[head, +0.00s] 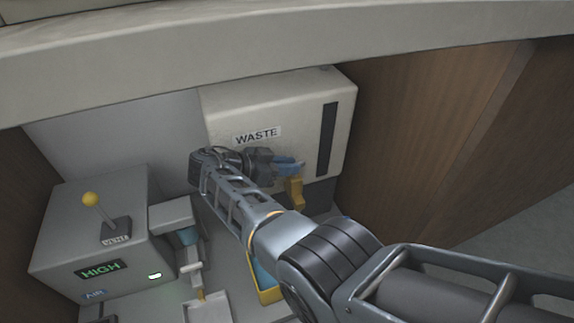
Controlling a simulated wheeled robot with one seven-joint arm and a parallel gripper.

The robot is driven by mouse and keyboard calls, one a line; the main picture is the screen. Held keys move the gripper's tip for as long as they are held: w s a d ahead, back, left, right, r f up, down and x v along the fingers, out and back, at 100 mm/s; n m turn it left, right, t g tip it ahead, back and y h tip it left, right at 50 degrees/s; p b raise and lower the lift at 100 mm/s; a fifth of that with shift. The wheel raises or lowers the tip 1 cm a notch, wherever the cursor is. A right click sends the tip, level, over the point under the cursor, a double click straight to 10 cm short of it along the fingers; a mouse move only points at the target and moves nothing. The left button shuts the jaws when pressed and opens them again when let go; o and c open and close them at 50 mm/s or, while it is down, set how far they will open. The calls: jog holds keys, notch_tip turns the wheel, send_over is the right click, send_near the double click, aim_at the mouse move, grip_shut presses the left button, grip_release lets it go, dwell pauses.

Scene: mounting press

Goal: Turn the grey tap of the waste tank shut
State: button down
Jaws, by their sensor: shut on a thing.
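The waste tank (265,105) is a pale box labelled WASTE, with a dark upright strip on its front, standing at the back under the overhang. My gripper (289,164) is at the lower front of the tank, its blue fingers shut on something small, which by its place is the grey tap. The tap is hidden by the fingers, so I cannot see which way it points. A yellow spout-like piece (295,193) shows just below the fingers.
A yellow-edged container (268,293) is partly hidden behind my arm. A wooden panel (400,130) closes the right side, and an overhang (270,58) runs above.

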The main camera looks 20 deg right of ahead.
jog(key=shift+d+f, duration=0.1)
jog(key=c, duration=1.1)
grip_release()
jog(key=v, duration=0.8)
